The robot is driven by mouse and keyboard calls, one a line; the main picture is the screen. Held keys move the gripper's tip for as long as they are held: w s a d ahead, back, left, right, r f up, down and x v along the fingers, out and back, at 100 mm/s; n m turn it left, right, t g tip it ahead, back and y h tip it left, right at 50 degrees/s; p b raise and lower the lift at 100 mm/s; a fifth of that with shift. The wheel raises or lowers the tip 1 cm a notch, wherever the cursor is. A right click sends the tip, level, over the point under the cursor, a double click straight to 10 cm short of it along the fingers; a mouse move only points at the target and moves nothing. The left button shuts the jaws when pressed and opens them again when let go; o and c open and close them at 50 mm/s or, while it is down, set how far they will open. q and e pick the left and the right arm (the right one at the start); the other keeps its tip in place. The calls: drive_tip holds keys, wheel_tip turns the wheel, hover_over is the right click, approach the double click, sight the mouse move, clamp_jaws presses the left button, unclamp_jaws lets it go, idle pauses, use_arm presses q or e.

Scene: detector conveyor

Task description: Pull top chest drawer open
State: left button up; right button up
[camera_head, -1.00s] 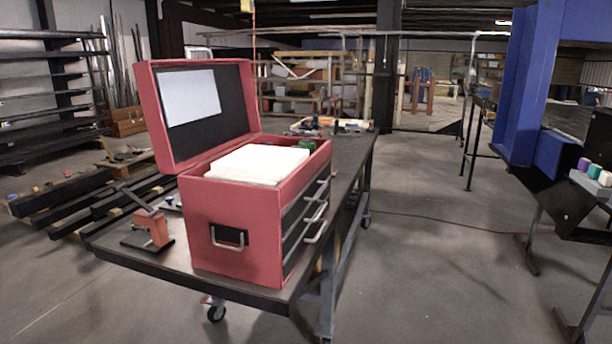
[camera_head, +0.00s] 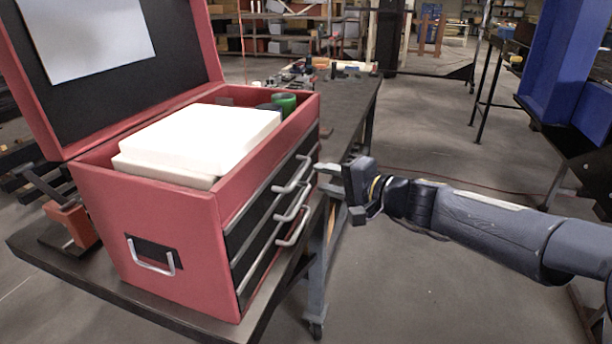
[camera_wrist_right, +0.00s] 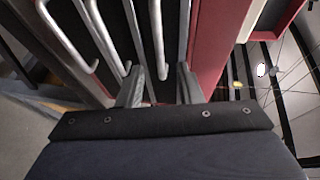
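The red tool chest (camera_head: 150,225) stands on the dark table with its lid raised. Its dark front has three stacked drawers with silver handles, all seen shut. The top drawer handle (camera_head: 291,177) is just left of my right gripper (camera_head: 322,178). That gripper is open, its two fingers spread and pointing at the drawer front. In the right wrist view, the open fingers (camera_wrist_right: 159,75) are close to the drawer front, with a silver bar running between them. I cannot tell whether they touch the handle. My left gripper is not in view.
White blocks (camera_head: 205,140) and a green roll (camera_head: 285,103) lie in the chest's open top. A red clamp-like tool (camera_head: 72,222) stands at left. The table (camera_head: 345,110) runs back behind the chest. The floor to the right is clear up to a blue post (camera_head: 560,80).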

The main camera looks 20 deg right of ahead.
drive_tip(key=x, duration=0.6)
drive_tip(key=shift+c, duration=0.4)
clamp_jaws()
